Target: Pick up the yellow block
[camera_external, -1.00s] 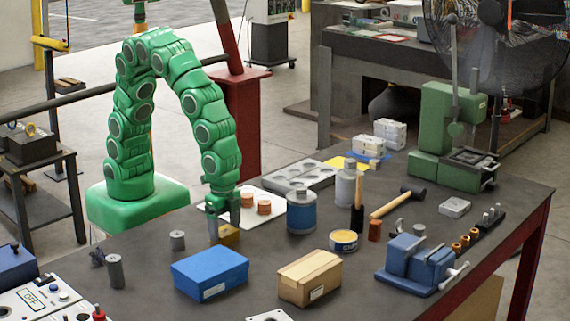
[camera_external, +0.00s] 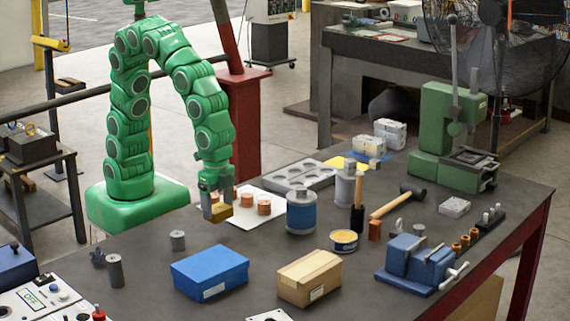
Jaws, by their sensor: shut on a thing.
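The fingers hide part of the block.
Near the block are copper cylinders (camera_external: 248,203) on a white sheet (camera_external: 243,219), a blue-banded canister (camera_external: 301,212) and a small grey cylinder (camera_external: 177,240). A blue box (camera_external: 210,271) and a cardboard box (camera_external: 309,278) stand in front. A blue vise (camera_external: 417,264) is at the right.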

